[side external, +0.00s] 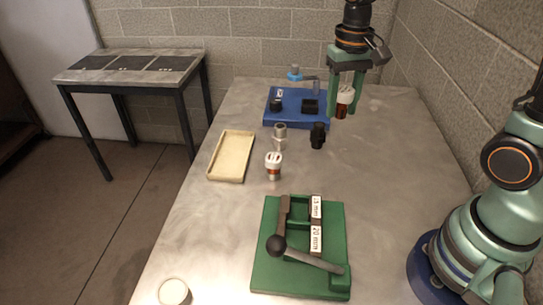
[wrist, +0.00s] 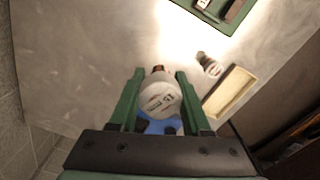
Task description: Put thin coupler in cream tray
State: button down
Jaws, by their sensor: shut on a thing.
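My gripper (side external: 345,113) is shut on a white-topped coupler with a copper-brown lower end (side external: 346,97), held upright above the table near the blue fixture. In the wrist view this held coupler (wrist: 158,98) sits between the two green fingers (wrist: 160,73), its white labelled top toward the camera. A similar white-and-copper coupler (side external: 273,164) stands on the table beside the cream tray. The label is too small to read, so I cannot tell which one is the thin coupler. The cream tray (side external: 231,156) is empty, left of my gripper; it also shows in the wrist view (wrist: 229,93).
A blue fixture (side external: 297,120) stands at the back. A grey metal fitting (side external: 280,131) and a black fitting (side external: 318,135) stand in front of it. A green lever press (side external: 300,262) is at the front, with a round white item (side external: 173,291) at the front left corner.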

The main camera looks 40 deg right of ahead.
jog(key=n, duration=0.3)
jog(key=s+a+n, duration=0.1)
jog(key=shift+a+f+n, duration=0.1)
jog(key=shift+f+n, duration=0.15)
jog(key=shift+n, duration=0.15)
jog(key=r, duration=0.1)
send_over(330, 165)
notch_tip(330, 165, down, 14)
jog(key=shift+f, duration=2.35)
jog(key=shift+c, duration=1.8)
grip_release()
jog(key=shift+f, duration=0.15)
